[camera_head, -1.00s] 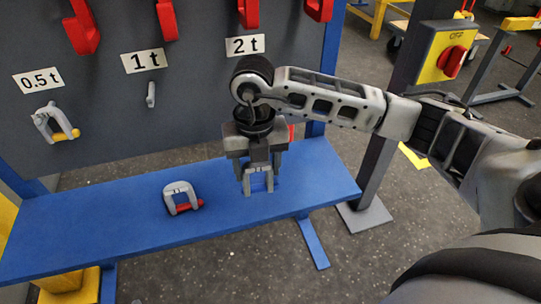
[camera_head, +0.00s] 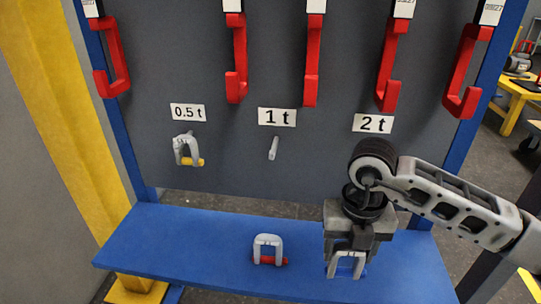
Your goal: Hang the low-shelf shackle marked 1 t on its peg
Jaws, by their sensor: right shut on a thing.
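My right gripper (camera_head: 348,246) is at the right part of the low blue shelf (camera_head: 190,245), pointing down. It is shut on a grey shackle with a blue pin (camera_head: 334,265), which is upright at the shelf surface; I cannot tell whether it touches. A second grey shackle with a red pin (camera_head: 268,242) stands on the shelf to its left. No mark is readable on either shackle. The 1 t label (camera_head: 277,117) is on the grey panel, with an empty peg (camera_head: 273,148) below it. My left gripper is not in view.
A shackle with a yellow pin (camera_head: 185,150) hangs under the 0.5 t label (camera_head: 187,112). Under the 2 t label (camera_head: 373,123), my arm hides any peg. Several red hooks (camera_head: 311,75) jut out along the panel above. The shelf's left part is clear.

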